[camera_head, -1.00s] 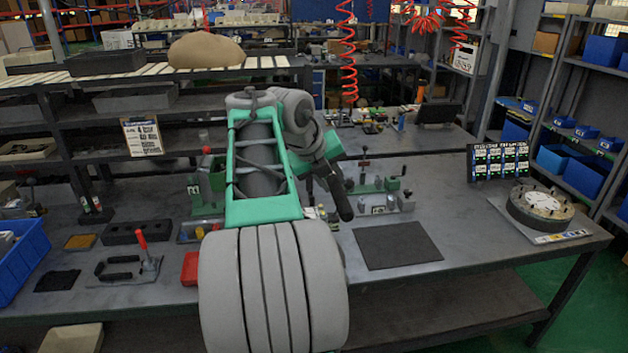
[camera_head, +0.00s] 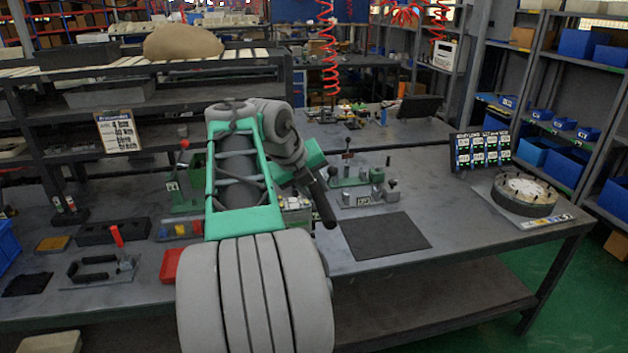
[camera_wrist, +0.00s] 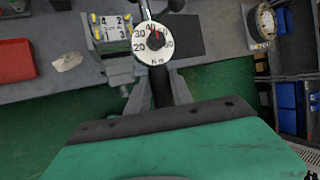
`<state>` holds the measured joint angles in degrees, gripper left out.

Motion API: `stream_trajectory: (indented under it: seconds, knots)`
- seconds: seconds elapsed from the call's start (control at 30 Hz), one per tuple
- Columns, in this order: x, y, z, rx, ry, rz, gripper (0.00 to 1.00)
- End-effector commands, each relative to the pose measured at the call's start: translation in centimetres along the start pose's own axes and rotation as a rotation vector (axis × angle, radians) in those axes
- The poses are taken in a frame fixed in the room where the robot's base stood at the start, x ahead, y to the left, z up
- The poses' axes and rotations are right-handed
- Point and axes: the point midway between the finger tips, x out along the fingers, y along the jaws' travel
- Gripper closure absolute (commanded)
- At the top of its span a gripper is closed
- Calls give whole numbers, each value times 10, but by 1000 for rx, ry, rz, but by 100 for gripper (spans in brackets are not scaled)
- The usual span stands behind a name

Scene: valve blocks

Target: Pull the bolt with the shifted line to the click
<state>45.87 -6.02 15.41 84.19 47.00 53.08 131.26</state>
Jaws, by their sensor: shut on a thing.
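A torque wrench with a white N·m dial (camera_wrist: 152,42) stands in the middle of the wrist view. Its red needle points up, near the 40. Its black handle (camera_wrist: 160,88) runs between my gripper's (camera_wrist: 158,92) grey fingers, which are shut on it. In the head view the handle (camera_head: 323,207) slants down toward the bench front. A light block (camera_wrist: 113,30) numbered 4, 2, 3 and 1, with yellow marks, lies left of the dial; it also shows partly behind my arm in the head view (camera_head: 294,203). I cannot tell which mark is shifted. The wrench head's contact is not clear.
A dark mat (camera_head: 383,237) lies right of the wrench, with a green fixture (camera_head: 355,180) behind it. A round white-faced device (camera_head: 525,193) stands far right. A red block (camera_head: 170,265) and a red-handled clamp (camera_head: 117,240) lie left. The bench's right front is clear.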

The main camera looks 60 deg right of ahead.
Motion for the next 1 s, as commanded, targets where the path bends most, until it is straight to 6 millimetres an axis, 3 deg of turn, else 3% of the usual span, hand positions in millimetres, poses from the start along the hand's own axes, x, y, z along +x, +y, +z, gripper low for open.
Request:
stream_trajectory:
  seconds: [0.5, 1.0]
  knots:
    - [7, 4, -2, 5, -8, 0, 100]
    - [44, 24, -18, 5, -8, -1, 100]
